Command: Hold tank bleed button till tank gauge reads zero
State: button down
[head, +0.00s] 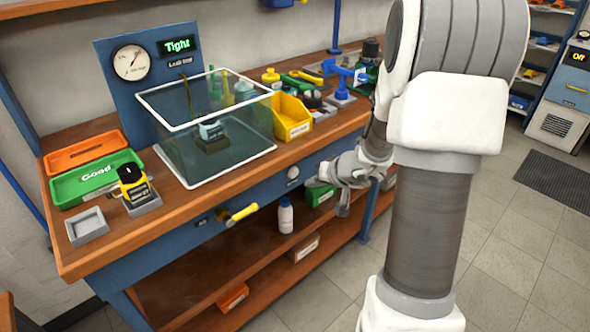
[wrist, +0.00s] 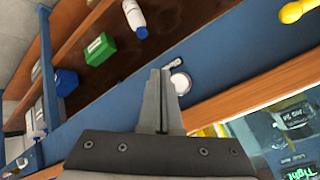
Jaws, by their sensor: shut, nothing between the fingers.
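A round white button (head: 293,172) sits on the blue front panel of the bench, below the wooden top. It also shows in the wrist view (wrist: 180,82), just right of my fingertips, partly hidden by them. My gripper (head: 314,183) is shut and empty, just right of the button in the head view. I cannot tell whether the fingers touch the button. A round white gauge (head: 131,62) with a dark needle is on the blue upright board. Its needle points up and to the right; its numbers are too small to read.
A green "Tight" display (head: 177,46) is beside the gauge. A yellow handle (head: 242,213) juts from the front panel left of the button. A white bottle (head: 285,217) stands on the shelf below.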

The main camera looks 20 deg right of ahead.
aim_at(296, 176)
jog(key=shift+w+a+b, duration=0.2)
jog(key=shift+w+a, duration=0.05)
jog(key=shift+w, duration=0.4)
jog(key=shift+w+a+b, duration=0.2)
jog(key=shift+w, duration=0.45)
jog(key=shift+w, duration=0.1)
dwell(1.0)
jog(key=shift+w+a+b, duration=0.15)
jog(key=shift+w+b, duration=0.15)
jog(key=shift+b, duration=0.1)
jog(key=shift+w+a, duration=0.15)
jog(key=shift+w, duration=0.3)
dwell(2.2)
jog(key=shift+s+b, duration=0.15)
jog(key=shift+b, duration=0.2)
jog(key=shift+s+d+b, duration=0.3)
jog(key=shift+s+b, duration=0.15)
jog(key=shift+s, duration=0.25)
